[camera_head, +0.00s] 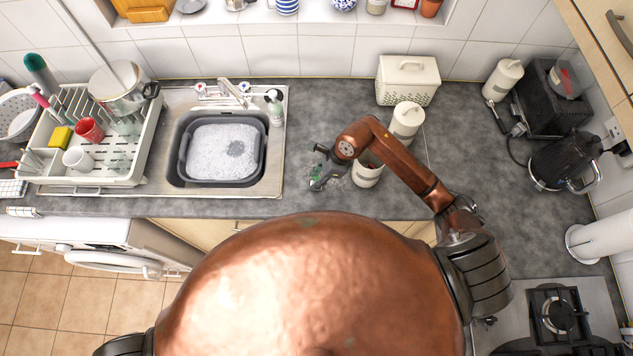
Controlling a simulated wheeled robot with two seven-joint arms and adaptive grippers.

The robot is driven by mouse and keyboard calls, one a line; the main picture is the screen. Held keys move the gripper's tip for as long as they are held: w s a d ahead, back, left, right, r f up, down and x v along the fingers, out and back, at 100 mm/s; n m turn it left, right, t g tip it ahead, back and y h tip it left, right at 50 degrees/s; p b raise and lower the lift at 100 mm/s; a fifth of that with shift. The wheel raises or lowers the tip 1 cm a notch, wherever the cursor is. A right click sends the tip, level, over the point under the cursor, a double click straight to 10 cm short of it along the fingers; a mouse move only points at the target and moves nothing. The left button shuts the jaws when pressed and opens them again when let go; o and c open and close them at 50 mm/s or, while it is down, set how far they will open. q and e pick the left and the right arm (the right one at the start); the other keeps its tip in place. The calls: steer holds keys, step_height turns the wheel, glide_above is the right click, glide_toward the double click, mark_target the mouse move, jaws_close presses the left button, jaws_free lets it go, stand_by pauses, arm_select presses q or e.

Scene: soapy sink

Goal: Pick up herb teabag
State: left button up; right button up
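My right arm reaches over the grey worktop, and its gripper (322,178) points left and down, just right of the sink. A small green thing (316,171) shows at the fingers; it may be the herb teabag, but it is too small to be sure. I cannot tell whether the fingers are closed on it or only beside it. A cream canister (367,173) stands right of the gripper, partly hidden by my arm. My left gripper is out of view.
The sink with a grey basin of suds (222,150) lies left of the gripper. A dish rack (95,140) is farther left. A second canister (405,121) and a cream bread bin (408,80) stand behind my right arm. Worktop behind the gripper is clear.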

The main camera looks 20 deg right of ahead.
jaws_close()
stand_by(0.6)
steer(key=shift+r+b, duration=0.4)
steer(key=shift+r, duration=0.2)
steer(key=s+a+r+b, duration=0.3)
steer(key=s+r, duration=0.8)
steer(key=s, duration=0.2)
steer(key=shift+s+a+r, duration=0.2)
steer(key=shift+a+r, duration=0.2)
steer(key=shift+f, duration=0.1)
